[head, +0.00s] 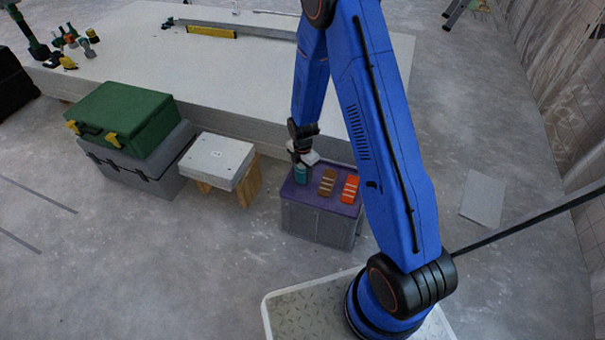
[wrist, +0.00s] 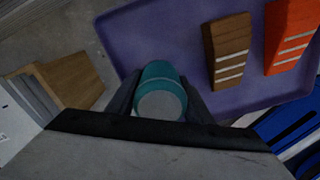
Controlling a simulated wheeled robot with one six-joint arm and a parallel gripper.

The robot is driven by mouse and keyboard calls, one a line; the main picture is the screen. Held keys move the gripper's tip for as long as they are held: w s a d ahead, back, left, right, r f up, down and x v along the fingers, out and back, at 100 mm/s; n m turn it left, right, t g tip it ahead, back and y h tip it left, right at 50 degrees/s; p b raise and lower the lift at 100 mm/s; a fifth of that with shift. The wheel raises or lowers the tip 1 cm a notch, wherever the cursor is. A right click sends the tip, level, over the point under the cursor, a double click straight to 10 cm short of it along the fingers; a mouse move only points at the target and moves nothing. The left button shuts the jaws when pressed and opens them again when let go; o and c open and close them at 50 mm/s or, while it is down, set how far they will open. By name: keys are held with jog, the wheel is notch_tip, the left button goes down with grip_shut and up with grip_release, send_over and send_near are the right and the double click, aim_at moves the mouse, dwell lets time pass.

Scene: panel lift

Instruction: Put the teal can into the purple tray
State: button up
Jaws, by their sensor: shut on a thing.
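The teal can (wrist: 160,77) is between the two fingers of my gripper (wrist: 160,95) in the wrist view, and the fingers are shut on it. In the head view the teal can (head: 301,173) shows just below my gripper (head: 302,160), over the left part of the purple tray (head: 320,202). The purple tray also fills much of the wrist view (wrist: 170,30). I cannot tell whether the can's base touches the tray floor.
A brown block (head: 327,183) and an orange block (head: 350,188), both with pale stripes, lie in the tray right of the can. The tray sits on a grey box. A white-topped stool (head: 217,157) and a green case (head: 122,118) stand left. A white slab stack (head: 240,85) lies behind.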

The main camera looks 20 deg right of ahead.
jog(key=o, duration=1.2)
notch_tip(320, 180, up, 13)
jog(key=shift+d+f, duration=0.1)
jog(key=shift+f, duration=0.05)
jog(key=s+d+r+m+t, duration=0.1)
jog(key=s+d+r+m, duration=0.1)
jog(key=s+r+m, duration=0.75)
jog(key=s+d+r+m+t, duration=0.15)
jog(key=s+r, duration=0.25)
jog(key=r, duration=1.1)
jog(key=s+d+r+m+t, duration=0.1)
jog(key=s+r+m, duration=0.3)
jog(key=s, duration=0.6)
jog(key=s+d+r+m+t, duration=0.1)
jog(key=s+d+r+m, duration=0.1)
jog(key=s+r+m, duration=0.3)
jog(key=s+m, duration=0.3)
jog(key=s, duration=0.2)
jog(key=shift+s+d, duration=0.25)
jog(key=shift+d, duration=0.05)
